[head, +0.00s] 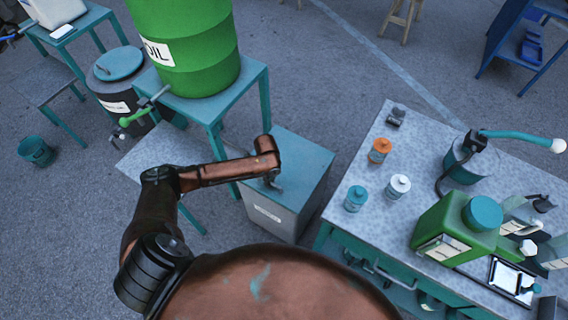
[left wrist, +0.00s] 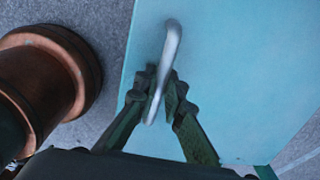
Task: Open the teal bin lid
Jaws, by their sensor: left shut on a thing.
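The grey bin (head: 292,218) with a white label stands on the floor near the middle of the head view. Its flat teal lid (head: 305,158) lies over the top and looks closed; the lid also fills much of the left wrist view (left wrist: 250,75). A pale metal handle (left wrist: 172,45) rises from the lid. My left gripper (head: 274,183) is at the lid, and in the left wrist view its fingers (left wrist: 158,92) are closed on the handle from both sides. My arm hides part of the lid in the head view. My right gripper is not in view.
A workbench (head: 380,215) with bottles and a green jerrycan (head: 450,228) stands close to the right of the bin. A teal stand (head: 235,95) with a green oil drum (head: 195,45) is behind left. A small bucket (head: 36,152) is far left.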

